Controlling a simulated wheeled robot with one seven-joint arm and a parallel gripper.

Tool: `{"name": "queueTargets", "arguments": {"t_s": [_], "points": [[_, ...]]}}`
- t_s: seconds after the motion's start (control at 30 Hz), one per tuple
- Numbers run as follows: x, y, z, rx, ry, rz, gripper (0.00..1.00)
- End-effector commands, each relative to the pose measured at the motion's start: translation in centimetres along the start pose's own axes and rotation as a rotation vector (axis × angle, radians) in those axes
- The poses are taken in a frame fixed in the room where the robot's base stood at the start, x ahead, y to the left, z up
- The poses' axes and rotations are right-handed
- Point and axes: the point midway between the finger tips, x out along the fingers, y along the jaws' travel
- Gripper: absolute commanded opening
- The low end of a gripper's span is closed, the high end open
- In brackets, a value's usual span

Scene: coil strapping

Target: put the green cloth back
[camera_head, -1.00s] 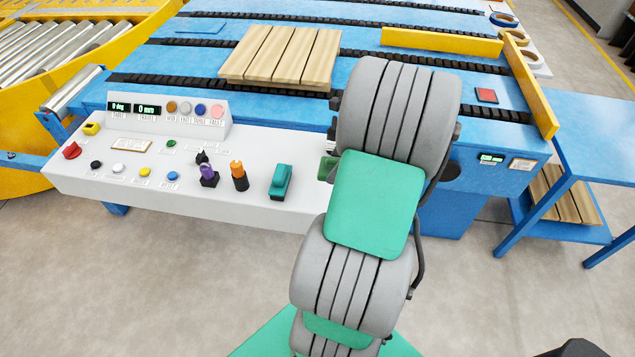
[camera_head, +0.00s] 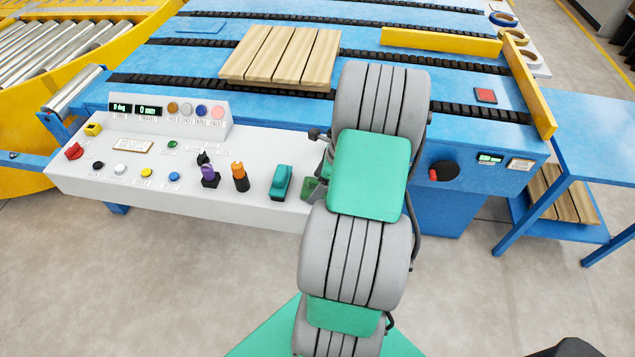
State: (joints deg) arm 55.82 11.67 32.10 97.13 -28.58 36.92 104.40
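A small dark green piece (camera_head: 311,189), which may be the green cloth, shows at the right end of the white console, just left of my arm. Most of it is hidden behind my arm, and I cannot tell whether it rests on the console or is held. My arm, grey with teal covers, reaches up the middle of the picture. My gripper's fingers are hidden behind the arm, so their state does not show.
The console (camera_head: 250,206) carries knobs, buttons, a purple and an orange knob, and a teal block (camera_head: 281,182). Behind it, a wooden pallet (camera_head: 282,55) lies on the blue conveyor table (camera_head: 180,60). A red-handled dark knob (camera_head: 442,171) sits right of my arm.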

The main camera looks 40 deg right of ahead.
Motion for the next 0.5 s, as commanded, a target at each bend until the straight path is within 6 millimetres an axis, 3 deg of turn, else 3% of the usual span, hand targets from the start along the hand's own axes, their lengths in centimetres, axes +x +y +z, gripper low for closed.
{"name": "queueTargets", "arguments": {"t_s": [0.13,0.37,0.5], "points": [[0.0,0.0,0.0,0.000,0.000,0.000,0.93],[-0.1,0.0,0.0,0.000,0.000,0.000,0.94],[-1.1,-0.1,0.1,0.000,0.000,-0.004,0.94]]}}
